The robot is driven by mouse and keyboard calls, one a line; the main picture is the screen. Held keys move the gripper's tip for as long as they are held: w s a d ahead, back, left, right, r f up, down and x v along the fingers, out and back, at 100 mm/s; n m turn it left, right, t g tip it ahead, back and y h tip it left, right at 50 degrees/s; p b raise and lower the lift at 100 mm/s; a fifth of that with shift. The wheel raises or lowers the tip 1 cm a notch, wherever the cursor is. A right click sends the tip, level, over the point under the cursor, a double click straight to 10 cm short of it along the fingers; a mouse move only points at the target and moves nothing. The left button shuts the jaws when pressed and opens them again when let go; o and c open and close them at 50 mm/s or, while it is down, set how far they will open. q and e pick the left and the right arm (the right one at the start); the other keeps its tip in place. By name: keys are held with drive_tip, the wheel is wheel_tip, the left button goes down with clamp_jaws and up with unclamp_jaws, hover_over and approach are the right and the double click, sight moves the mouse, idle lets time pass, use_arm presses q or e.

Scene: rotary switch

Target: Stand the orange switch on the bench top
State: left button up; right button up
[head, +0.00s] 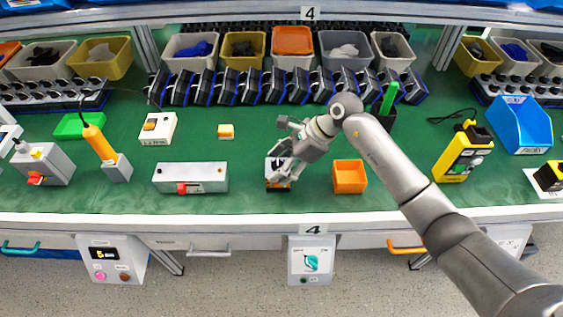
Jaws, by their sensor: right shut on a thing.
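My right gripper (281,170) reaches in from the right and is shut on a small block with black and orange parts, which I take to be the orange switch (278,186). The fingers cover much of the switch. It is at the front middle of the green bench top (320,205). I cannot tell whether it touches the bench or is held just above it. My left gripper is not in view.
An orange bin (349,176) stands just right of the gripper. A grey box with a red knob (190,178) is to the left. A small yellow-orange block (226,131) and a white box (158,129) lie behind. A yellow device (463,152) is at the right.

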drive_tip(key=shift+f+b, duration=0.25)
drive_tip(key=shift+b, duration=0.05)
drive_tip(key=o, duration=1)
drive_tip(key=shift+r, duration=0.1)
drive_tip(key=shift+r+p, duration=0.25)
drive_tip(key=shift+p, duration=0.15)
drive_tip(key=shift+b+v, duration=1.05)
drive_tip(key=shift+v, duration=4.9)
